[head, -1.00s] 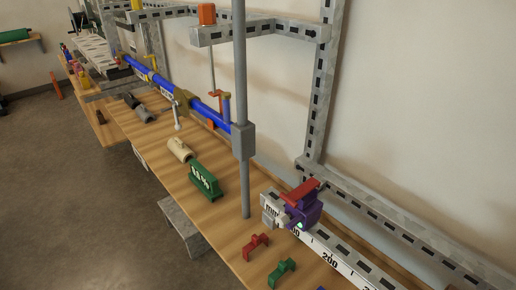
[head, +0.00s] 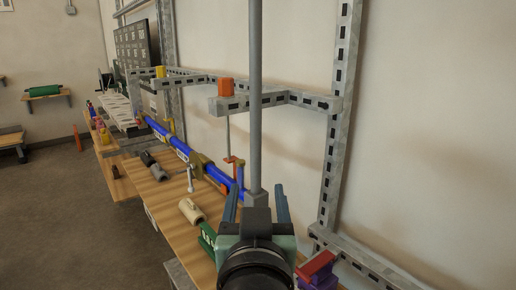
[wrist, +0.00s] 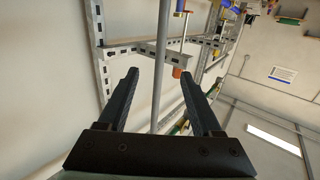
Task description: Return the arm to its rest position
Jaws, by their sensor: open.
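My gripper (head: 256,205) shows at the bottom middle of the head view, with its two blue-grey fingers pointing up and apart. In the wrist view the fingers of my gripper (wrist: 158,85) are spread wide with nothing held between them. A grey vertical rod (head: 256,100) appears in line with the gap between the fingers in both views. I cannot tell how far the rod is from the fingertips. My gripper hides part of the bench and the rod's lower end.
A slotted metal frame (head: 335,130) stands at right. Open floor (head: 60,210) lies left.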

